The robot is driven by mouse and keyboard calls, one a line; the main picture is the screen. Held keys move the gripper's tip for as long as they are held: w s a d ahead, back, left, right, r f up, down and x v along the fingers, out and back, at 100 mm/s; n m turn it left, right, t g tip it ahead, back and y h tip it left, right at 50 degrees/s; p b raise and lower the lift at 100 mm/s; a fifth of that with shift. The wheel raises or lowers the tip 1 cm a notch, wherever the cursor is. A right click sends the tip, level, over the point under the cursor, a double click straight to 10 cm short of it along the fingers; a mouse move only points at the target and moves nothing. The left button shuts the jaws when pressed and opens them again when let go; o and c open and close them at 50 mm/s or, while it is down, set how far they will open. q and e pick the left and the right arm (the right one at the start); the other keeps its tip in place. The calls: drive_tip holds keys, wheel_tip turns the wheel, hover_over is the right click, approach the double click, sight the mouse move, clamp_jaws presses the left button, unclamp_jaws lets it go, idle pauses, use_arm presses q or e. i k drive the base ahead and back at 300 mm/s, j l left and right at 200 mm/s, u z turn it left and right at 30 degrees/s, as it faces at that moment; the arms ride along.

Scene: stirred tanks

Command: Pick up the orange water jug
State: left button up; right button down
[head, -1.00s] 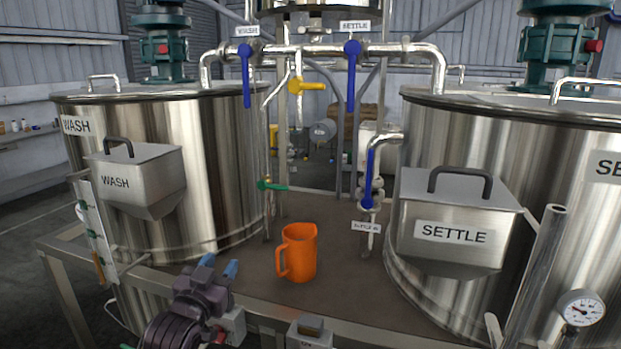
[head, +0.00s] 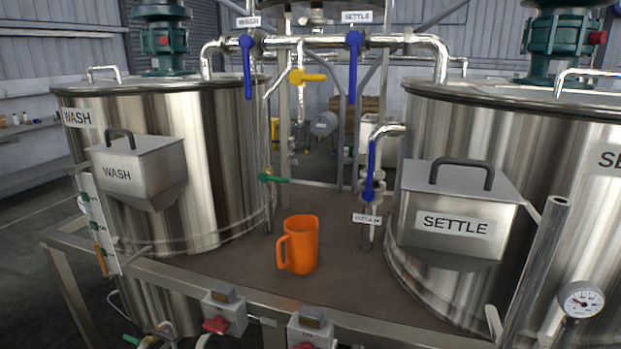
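The orange water jug (head: 299,246) stands upright on the brown platform (head: 228,268) between the two steel tanks. Its handle is on the left side and its open top faces up. Nothing touches or covers it. Neither of my grippers shows in the head view.
The WASH tank (head: 215,160) stands left of the jug and the SETTLE tank (head: 560,160) stands right. A pipe with a blue valve handle (head: 370,170) comes down behind the jug to the right. Switch boxes with red knobs (head: 223,313) line the front rail. The platform around the jug is clear.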

sight(296, 248)
drive_tip(key=i+j+z, duration=0.2)
drive_tip(key=j, duration=0.2)
drive_tip(key=i+j+z, duration=0.1)
drive_tip(key=j+z, duration=0.15)
drive_tip(key=j, duration=0.15)
drive_tip(key=i+j+z, duration=0.2)
drive_tip(key=j, duration=0.25)
drive_tip(key=k+l+z, duration=0.25)
drive_tip(key=i+j+u, duration=0.3)
drive_tip(key=k+l, duration=0.05)
drive_tip(key=k, duration=0.05)
